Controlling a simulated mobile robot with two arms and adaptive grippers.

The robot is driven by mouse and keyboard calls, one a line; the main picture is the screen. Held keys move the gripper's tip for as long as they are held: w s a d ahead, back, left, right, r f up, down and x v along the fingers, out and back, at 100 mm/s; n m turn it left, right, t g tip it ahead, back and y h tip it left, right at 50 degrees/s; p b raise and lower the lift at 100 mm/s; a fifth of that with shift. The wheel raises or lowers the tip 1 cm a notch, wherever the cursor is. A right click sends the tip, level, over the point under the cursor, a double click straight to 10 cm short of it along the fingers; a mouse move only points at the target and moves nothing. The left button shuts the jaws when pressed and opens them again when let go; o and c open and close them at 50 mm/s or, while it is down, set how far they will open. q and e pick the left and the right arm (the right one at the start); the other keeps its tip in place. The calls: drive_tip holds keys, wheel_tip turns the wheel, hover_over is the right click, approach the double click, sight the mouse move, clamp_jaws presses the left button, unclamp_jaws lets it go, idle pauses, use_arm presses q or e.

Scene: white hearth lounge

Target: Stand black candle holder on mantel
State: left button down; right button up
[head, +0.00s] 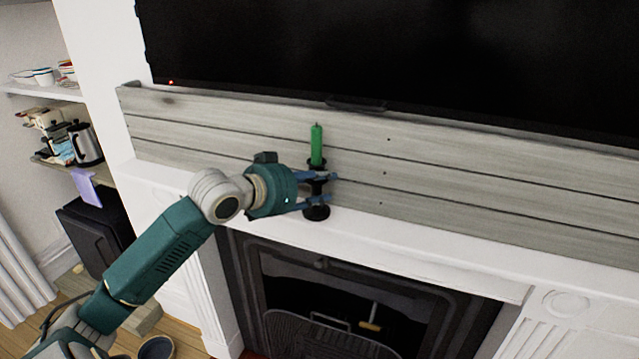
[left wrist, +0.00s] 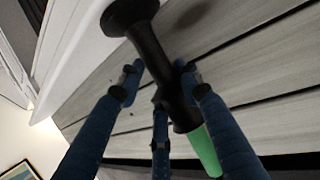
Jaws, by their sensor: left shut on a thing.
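The black candle holder (head: 317,212) with a green candle (head: 316,146) in its top is upright at the white mantel (head: 420,250), in front of the grey wooden boards. Its base appears at the mantel surface; I cannot tell whether it bears its full weight. My left gripper (head: 322,188) is shut on the holder's stem from the left. In the left wrist view the blue fingers surround the black stem (left wrist: 150,48), with the round base at the top and the green candle (left wrist: 205,152) below. My right gripper is not in view.
A large black screen (head: 400,50) hangs above the boards. The fireplace (head: 350,290) opens below the mantel. The mantel is bare on both sides of the holder. Shelves with a kettle (head: 84,144) and bowls stand at the left.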

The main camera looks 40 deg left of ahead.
use_arm(q)
drive_tip(key=c, duration=1.2)
unclamp_jaws()
drive_tip(key=shift+f, duration=0.1)
drive_tip(key=shift+s, duration=0.1)
drive_tip(key=shift+s+r, duration=0.2)
drive_tip(key=shift+s, duration=0.1)
drive_tip(key=b+v, duration=0.3)
drive_tip(key=v, duration=0.8)
drive_tip(key=shift+s+r, duration=0.1)
drive_tip(key=shift+s, duration=0.05)
